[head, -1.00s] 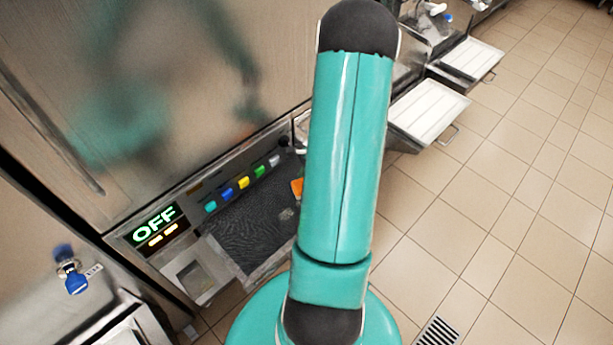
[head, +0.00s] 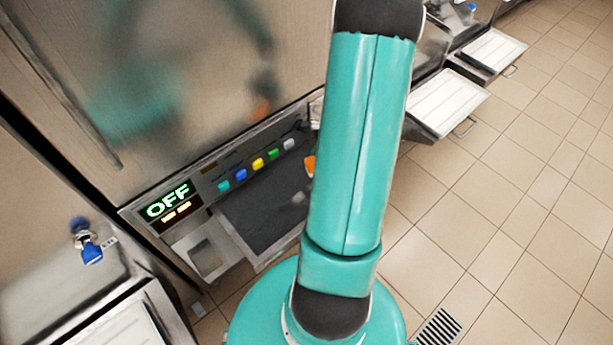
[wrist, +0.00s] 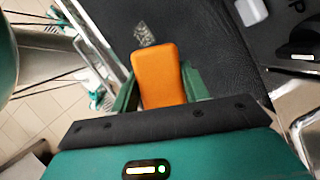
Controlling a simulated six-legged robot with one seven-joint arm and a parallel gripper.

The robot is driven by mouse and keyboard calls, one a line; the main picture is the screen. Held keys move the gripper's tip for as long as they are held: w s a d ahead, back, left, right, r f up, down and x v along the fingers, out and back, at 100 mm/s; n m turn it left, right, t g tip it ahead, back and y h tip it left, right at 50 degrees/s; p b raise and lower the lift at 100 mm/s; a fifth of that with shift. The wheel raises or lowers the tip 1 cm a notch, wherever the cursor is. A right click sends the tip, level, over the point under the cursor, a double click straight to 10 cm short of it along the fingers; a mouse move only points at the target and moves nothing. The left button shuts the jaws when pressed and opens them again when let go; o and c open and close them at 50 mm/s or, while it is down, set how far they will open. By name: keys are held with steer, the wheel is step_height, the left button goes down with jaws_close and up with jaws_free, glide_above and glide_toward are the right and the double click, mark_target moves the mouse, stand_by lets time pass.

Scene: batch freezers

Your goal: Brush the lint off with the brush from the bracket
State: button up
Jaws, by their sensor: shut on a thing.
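An orange brush (wrist: 160,75) is held between the green fingers of my gripper (wrist: 158,88) in the wrist view. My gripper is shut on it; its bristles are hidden. A small patch of pale grey lint (wrist: 145,35) lies on a dark mesh panel (wrist: 205,45), just beyond the brush. In the head view, the orange brush (head: 309,165) peeks out left of my arm, over the dark panel (head: 262,212). The grey lint (head: 299,197) shows faintly beside my arm. My gripper is hidden behind my arm there. I cannot tell whether the brush touches the panel.
A lit OFF display (head: 167,202) and a row of coloured buttons (head: 258,164) run above the panel. A blue-handled valve (head: 90,252) juts out at left. White-topped trays (head: 447,103) project at right. Tiled floor (head: 500,215) is open on the right.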

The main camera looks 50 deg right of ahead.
steer(key=shift+w+f, duration=0.1)
steer(key=shift+f, duration=0.15)
